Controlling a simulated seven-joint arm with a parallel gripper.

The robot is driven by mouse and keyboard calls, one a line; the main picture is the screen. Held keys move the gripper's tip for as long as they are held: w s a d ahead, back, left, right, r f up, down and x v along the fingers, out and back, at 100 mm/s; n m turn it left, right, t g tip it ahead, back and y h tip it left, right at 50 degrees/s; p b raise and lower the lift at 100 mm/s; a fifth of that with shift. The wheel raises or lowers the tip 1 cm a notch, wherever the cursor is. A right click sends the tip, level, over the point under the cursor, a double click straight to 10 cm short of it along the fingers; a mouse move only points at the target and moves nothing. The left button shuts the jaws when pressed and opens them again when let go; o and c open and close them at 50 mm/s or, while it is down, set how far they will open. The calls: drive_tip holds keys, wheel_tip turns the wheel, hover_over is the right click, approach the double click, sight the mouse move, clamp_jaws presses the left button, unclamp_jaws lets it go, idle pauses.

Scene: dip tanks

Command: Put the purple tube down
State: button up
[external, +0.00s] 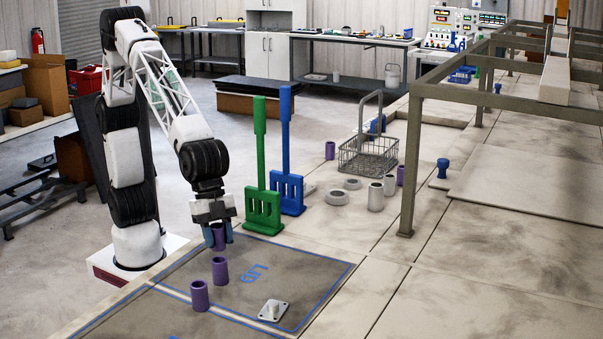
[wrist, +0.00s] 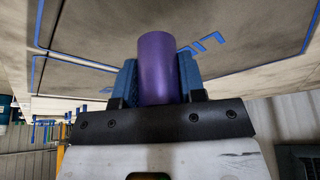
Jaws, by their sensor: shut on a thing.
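A purple tube (wrist: 158,68) is held upright between the blue fingers of my gripper (wrist: 158,85) in the wrist view. In the external view my gripper (external: 218,236) points down, shut on this tube (external: 218,238), over the far left part of the blue-outlined lid area (external: 300,265). I cannot tell whether the tube touches the surface. Two other purple tubes stand nearer the camera, one (external: 220,270) just in front of the gripper and one (external: 199,296) further front left.
A white plate with a peg (external: 273,310) lies at the front right. A green paddle (external: 264,205) and a blue paddle (external: 288,190) stand close right of my gripper. A wire basket (external: 368,157), grey rings and tubes lie beyond. A metal frame (external: 408,170) rises at right.

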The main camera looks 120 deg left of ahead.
sight(221, 250)
drive_tip(key=shift+w+d, duration=0.2)
drive_tip(key=shift+w, duration=0.2)
drive_tip(key=shift+f, duration=1.75)
drive_tip(key=shift+f, duration=0.1)
drive_tip(key=o, duration=1)
drive_tip(key=v, duration=1.2)
drive_tip(key=shift+s, duration=0.1)
drive_tip(key=shift+a, duration=0.1)
